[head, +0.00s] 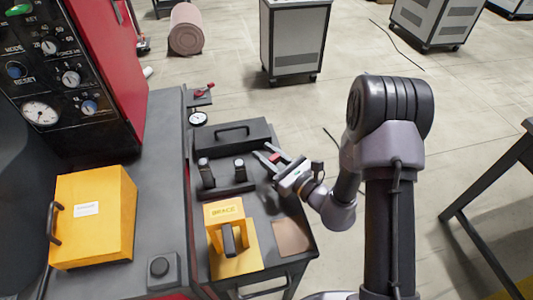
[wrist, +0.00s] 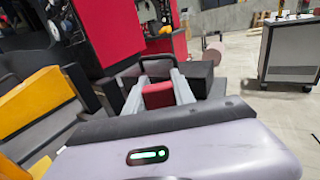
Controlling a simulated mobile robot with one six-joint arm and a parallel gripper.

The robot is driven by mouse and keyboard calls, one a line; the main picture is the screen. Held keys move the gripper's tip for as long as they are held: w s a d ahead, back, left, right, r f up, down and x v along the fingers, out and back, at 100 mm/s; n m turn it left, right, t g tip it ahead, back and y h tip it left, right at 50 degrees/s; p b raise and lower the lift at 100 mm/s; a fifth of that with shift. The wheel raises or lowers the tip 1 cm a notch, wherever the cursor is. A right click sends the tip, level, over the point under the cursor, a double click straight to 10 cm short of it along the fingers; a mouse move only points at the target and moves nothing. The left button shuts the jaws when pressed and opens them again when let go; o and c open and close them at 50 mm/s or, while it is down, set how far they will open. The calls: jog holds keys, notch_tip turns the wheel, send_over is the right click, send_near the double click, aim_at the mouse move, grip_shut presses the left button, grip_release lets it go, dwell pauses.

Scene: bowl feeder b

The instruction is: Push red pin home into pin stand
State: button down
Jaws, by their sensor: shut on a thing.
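My gripper (head: 265,152) is shut on the red pin (head: 275,157), with its fingers pointing left over the dark bench. In the wrist view, the pin (wrist: 158,95) shows as a red block between the two grey fingers of the gripper (wrist: 157,82). The pin's lower end is hidden. A dark stand (head: 228,191) with two upright, silver-topped dark posts is left of and below the gripper in the head view; it appears to be the pin stand. I cannot tell whether the red pin touches it.
A black case with a handle (head: 232,138) lies just behind the gripper. A yellow brace block (head: 228,211) stands at the front. A yellow box (head: 95,213) and a red machine with a control panel (head: 113,62) are at left. Open floor lies to the right.

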jog(key=shift+f+b, duration=1.15)
jog(key=shift+f, duration=0.25)
dwell(4.3)
jog(key=c, duration=1)
grip_release()
jog(key=shift+o, duration=0.2)
jog(key=p+v, duration=0.4)
jog(key=v, duration=1.3)
jog(key=s+a+r+n+g+h, duration=0.1)
jog(key=s+a+r+n+g, duration=0.3)
jog(key=s+r+n+g, duration=0.4)
jog(key=s+a+r+n+g+h, duration=0.2)
jog(key=s+a+r+n+g, duration=0.3)
jog(key=n, duration=0.4)
jog(key=d+r+n+t+h, duration=0.5)
jog(key=d+r+t+h, duration=0.1)
jog(key=d+r+h, duration=0.2)
jog(key=shift+s+d+r, duration=0.25)
jog(key=shift+d+r, duration=0.3)
